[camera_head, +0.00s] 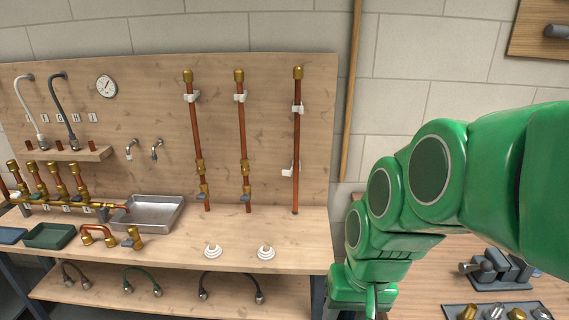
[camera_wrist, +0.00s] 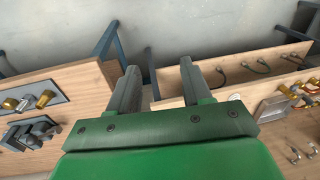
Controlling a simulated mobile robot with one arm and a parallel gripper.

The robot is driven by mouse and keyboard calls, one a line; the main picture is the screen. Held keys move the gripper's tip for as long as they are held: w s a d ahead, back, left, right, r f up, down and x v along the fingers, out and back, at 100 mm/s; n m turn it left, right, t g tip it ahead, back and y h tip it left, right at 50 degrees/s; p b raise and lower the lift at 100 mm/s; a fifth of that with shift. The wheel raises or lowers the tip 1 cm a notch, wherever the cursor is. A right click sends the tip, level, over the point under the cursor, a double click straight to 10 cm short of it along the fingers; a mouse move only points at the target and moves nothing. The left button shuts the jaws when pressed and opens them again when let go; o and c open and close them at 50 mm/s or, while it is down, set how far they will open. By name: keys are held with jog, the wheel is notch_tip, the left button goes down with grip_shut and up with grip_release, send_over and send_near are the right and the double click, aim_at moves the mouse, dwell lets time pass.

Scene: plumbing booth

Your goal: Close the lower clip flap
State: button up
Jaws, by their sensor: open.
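The lower clip (camera_head: 288,171) is a small white clip on the rightmost copper pipe (camera_head: 296,140) on the wooden back panel. A white part of it sticks out to the left of the pipe, so its flap appears open. The upper clip (camera_head: 298,109) on the same pipe sits around it. My gripper (camera_wrist: 158,68) is open and empty in the wrist view, with its two grey fingers apart. In the head view it hangs at the bottom right of the pipe, partly cut off by the frame edge. The clip does not show in the wrist view.
The bench (camera_head: 190,240) below holds a metal sink (camera_head: 148,213), white flanges and brass fittings. Two other copper pipes (camera_head: 243,140) with clips and valves stand to the left. A side bench at the right carries a grey vise (camera_head: 500,270) and a fittings tray.

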jog(key=w+a+r+m+t+y, duration=0.2)
jog(key=w+a+r+m+t, duration=0.1)
jog(key=w+a, duration=0.9)
jog(key=w+a+r+m+t+y, duration=0.3)
jog(key=w+a, duration=0.5)
jog(key=w, duration=0.8)
jog(key=w+a+r+m+t+y, duration=0.2)
jog(key=w+a+r+t, duration=0.15)
jog(key=w+a, duration=0.9)
jog(key=w+d+f+m+t+h, duration=0.2)
jog(key=w+f+m+t+h, duration=0.15)
jog(key=w, duration=0.75)
jog(key=m+t+h, duration=0.2)
jog(key=m+h, duration=1.2)
jog(key=h, duration=0.1)
send_near(284, 174)
jog(key=x, duration=0.4)
jog(key=shift+n, duration=0.25)
jog(key=shift+x, duration=2.75)
jog(key=shift+w+d, duration=0.3)
jog(key=shift+w, duration=0.3)
